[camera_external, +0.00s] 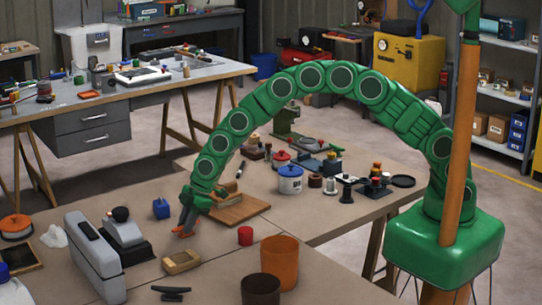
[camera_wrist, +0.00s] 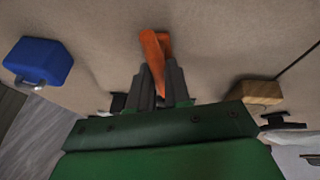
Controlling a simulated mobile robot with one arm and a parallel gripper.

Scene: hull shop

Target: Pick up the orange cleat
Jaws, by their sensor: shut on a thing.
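The orange cleat (camera_wrist: 152,46) shows between the dark fingers of my gripper (camera_wrist: 161,85) in the wrist view, with its lower part hidden by them. My gripper is shut on it. In the external view my gripper (camera_external: 187,217) points down at the front table, and a small orange end of the cleat (camera_external: 184,235) shows below the fingers. The cleat is at or close above the tabletop; I cannot tell whether it touches.
A blue padlock-like block (camera_external: 161,208) stands left of my gripper, and a wooden board (camera_external: 240,209) lies right. A wooden block (camera_external: 182,262), dark cleat (camera_external: 171,293), red cylinder (camera_external: 245,236), orange cup (camera_external: 280,258) and brown cup (camera_external: 260,292) are nearer the camera. A grey machine (camera_external: 94,258) stands left.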

